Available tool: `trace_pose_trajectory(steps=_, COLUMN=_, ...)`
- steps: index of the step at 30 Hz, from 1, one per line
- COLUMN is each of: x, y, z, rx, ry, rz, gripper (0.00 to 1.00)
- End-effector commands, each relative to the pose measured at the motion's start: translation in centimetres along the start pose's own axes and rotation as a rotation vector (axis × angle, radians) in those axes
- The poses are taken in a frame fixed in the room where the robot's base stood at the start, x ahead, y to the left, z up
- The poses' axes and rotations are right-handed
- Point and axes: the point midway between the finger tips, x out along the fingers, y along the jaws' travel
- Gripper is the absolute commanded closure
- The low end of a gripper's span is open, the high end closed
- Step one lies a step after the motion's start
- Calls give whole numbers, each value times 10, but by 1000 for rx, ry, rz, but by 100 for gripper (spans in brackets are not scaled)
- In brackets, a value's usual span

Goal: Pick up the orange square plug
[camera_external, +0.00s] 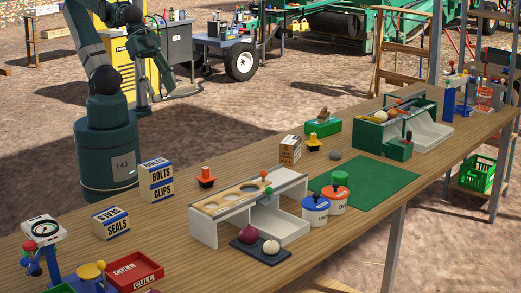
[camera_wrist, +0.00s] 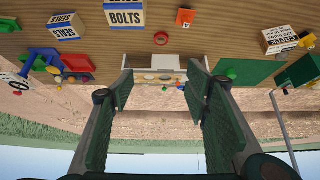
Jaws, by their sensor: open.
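An orange plug (camera_external: 206,178) with a dark knob stands on the wooden table, between the box marked BOLTS and CLIPS and the white elevator. In the wrist view it looks like an orange square (camera_wrist: 185,17) at the top, right of the BOLTS box.
The BOLTS and CLIPS box (camera_external: 157,179) and SEALS box (camera_external: 111,222) stand left of the near plug. The white elevator (camera_external: 249,204) is close on its right. A cardboard-coloured box (camera_external: 290,150) stands beside the far plug. The green mat (camera_external: 385,185) is partly bare.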

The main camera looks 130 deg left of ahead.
Motion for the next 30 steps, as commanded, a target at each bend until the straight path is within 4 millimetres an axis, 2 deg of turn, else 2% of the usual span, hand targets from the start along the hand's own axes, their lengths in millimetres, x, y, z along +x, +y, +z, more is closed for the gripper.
trace_pose_trajectory(steps=13, x=0, y=0, z=0, rx=0, ry=0, rz=0, gripper=53)
trace_pose_trajectory(steps=16, x=0, y=0, z=0, rx=0, ry=0, rz=0, gripper=66)
trace_pose_trajectory(steps=30, x=2, y=-1, z=-1, rx=-16, ry=-7, rz=-1, gripper=67)
